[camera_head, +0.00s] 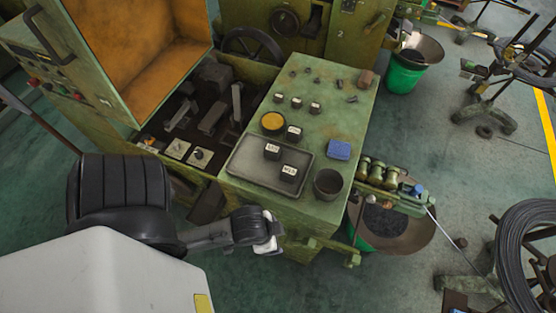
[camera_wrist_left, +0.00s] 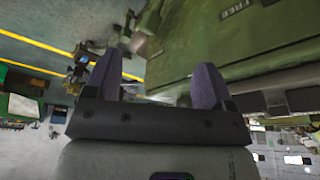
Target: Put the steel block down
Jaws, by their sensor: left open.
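Two dark labelled blocks lie in the shallow grey tray (camera_head: 244,174) on the green machine top: a rear block (camera_head: 272,152) and a front block (camera_head: 289,173). A third labelled block (camera_head: 293,133) sits just behind the tray. I cannot tell which of them is the steel block. My left gripper (camera_head: 267,240) is beyond the front edge of the machine top, clear of the tray and blocks. In the left wrist view its two fingers (camera_wrist_left: 156,80) stand wide apart with nothing between them. My right gripper is not in view.
A dark cup (camera_head: 328,184) stands at the front right of the machine top, with a blue pad (camera_head: 339,150) behind it. A yellow-filled round dish (camera_head: 272,122) and small parts stand farther back. An open orange-lined cover (camera_head: 130,50) rises at left.

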